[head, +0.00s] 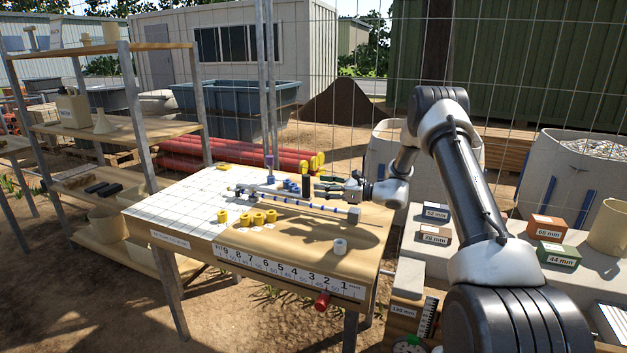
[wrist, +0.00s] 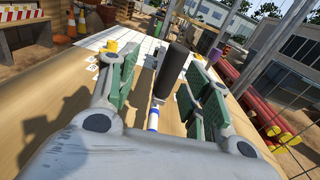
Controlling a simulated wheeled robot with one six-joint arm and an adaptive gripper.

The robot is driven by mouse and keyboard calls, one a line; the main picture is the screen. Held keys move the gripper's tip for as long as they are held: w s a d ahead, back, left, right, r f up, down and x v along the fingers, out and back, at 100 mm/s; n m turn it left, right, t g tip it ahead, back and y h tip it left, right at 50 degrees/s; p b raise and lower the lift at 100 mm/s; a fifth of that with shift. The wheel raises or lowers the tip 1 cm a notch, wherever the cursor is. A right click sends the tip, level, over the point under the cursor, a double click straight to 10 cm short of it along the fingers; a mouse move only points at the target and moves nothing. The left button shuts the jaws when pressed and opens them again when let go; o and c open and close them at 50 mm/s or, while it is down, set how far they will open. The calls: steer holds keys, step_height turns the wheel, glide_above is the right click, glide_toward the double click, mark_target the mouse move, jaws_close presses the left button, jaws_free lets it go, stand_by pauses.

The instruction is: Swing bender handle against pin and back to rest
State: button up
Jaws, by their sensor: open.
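The bender handle's black upright grip (head: 306,186) stands near the middle of the work table. It also shows in the wrist view (wrist: 173,68), between the two green finger pads with space on either side. My gripper (head: 322,187) is open, just right of the grip in the head view; its fingers frame the grip in the wrist view (wrist: 162,82). A long blue-and-white banded rod (head: 300,203) lies across the table and passes below the fingers. A purple-topped upright post (head: 269,165) stands behind; I cannot tell whether it is the pin.
A numbered scale (head: 290,272) runs along the front edge. Labelled blocks (head: 551,228) stand on the right bench. A wire fence is behind.

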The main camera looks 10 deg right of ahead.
mark_target(306, 184)
steer(key=shift+w+d+f+m+t, duration=0.3)
steer(key=shift+w+d+f+t, duration=0.1)
steer(key=shift+w+d+f, duration=0.2)
steer(key=shift+w+a, duration=0.2)
steer(key=shift+w, duration=0.2)
steer(key=x, duration=0.7)
steer(key=shift+a, duration=0.1)
jaws_close()
